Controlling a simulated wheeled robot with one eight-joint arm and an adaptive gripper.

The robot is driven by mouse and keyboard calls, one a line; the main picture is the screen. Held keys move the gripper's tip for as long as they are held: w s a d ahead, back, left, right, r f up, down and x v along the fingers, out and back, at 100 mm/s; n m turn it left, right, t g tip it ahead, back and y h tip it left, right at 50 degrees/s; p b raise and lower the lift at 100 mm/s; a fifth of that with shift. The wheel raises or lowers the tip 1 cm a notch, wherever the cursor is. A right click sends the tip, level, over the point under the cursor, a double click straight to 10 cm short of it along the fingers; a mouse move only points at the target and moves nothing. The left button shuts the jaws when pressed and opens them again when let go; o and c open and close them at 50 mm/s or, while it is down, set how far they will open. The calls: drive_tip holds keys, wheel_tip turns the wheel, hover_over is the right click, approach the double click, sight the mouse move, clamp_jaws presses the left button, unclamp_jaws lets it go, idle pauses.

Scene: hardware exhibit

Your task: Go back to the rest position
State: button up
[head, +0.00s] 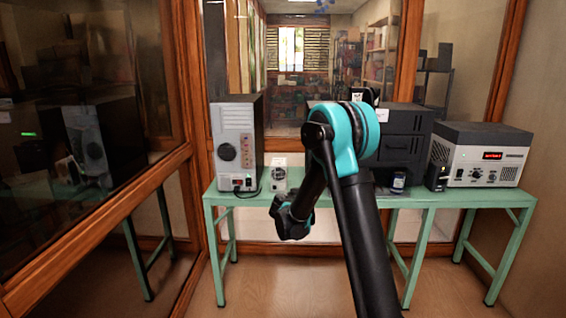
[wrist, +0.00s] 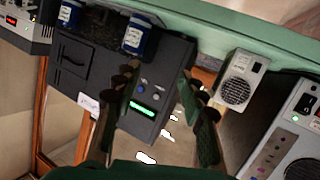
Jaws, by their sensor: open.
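My arm reaches up from the bottom of the head view, bends at a teal joint, and comes down in front of the green table (head: 450,198). My gripper (head: 288,228) hangs at the table's front edge, below and right of the small white box (head: 278,173). In the wrist view, tilted nearly upside down, my gripper (wrist: 160,78) has its two dark fingers apart with nothing held between them. Behind them is a black machine (wrist: 165,62) with a lit green display. In the head view my arm hides part of that machine.
A tall grey unit (head: 238,150) stands at the table's left. A blue-labelled jar (head: 398,182), a small black box (head: 437,176) and a grey device with a red display (head: 487,156) stand to the right. Two blue jars (wrist: 138,37) show in the wrist view. Wood-framed glass closes the left side.

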drive_tip(key=s+d+f+g+y, duration=0.1)
drive_tip(key=s+d+g, duration=0.2)
drive_tip(key=s+d, duration=0.5)
drive_tip(key=s+d+f+g+y, duration=0.15)
drive_tip(key=s+d, duration=0.25)
drive_tip(key=s, duration=0.8)
drive_tip(key=s+a+f+n+g+y, duration=0.1)
drive_tip(key=s+f+g+y, duration=0.1)
drive_tip(key=s, duration=1)
drive_tip(key=s+a+f+n+g+y, duration=0.2)
drive_tip(key=s+f, duration=0.2)
drive_tip(key=s, duration=0.9)
drive_tip(key=shift+f, duration=0.15)
drive_tip(key=shift+g, duration=0.25)
